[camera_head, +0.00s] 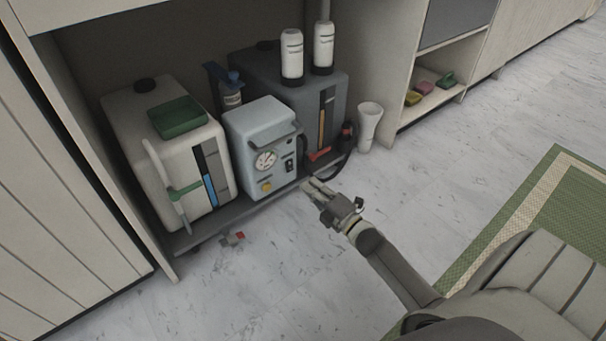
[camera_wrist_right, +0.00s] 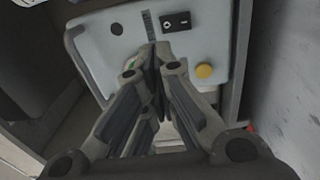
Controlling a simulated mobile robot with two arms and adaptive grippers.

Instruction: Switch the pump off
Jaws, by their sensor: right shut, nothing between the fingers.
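The pump (camera_head: 262,145) is a light blue-grey box with a round gauge (camera_head: 265,160), a yellow knob (camera_head: 265,186) and a small dark switch (camera_head: 289,167) on its front. In the right wrist view its front panel (camera_wrist_right: 95,45) faces me, with the black switch plate (camera_wrist_right: 175,22) near the top and the yellow knob (camera_wrist_right: 204,70) to the right. My right gripper (camera_head: 307,187) is shut and empty, just in front of the pump's lower right. In the right wrist view its fingertips (camera_wrist_right: 154,48) lie below the switch plate and hide much of the panel, including most of the gauge.
A white tank (camera_head: 160,140) with a green tray (camera_head: 178,117) stands left of the pump. A dark grey tank (camera_head: 250,75) with two white bottles on top stands behind. A black hose and red handle (camera_head: 319,154) lie at the right. The floor (camera_head: 260,290) in front is mostly clear.

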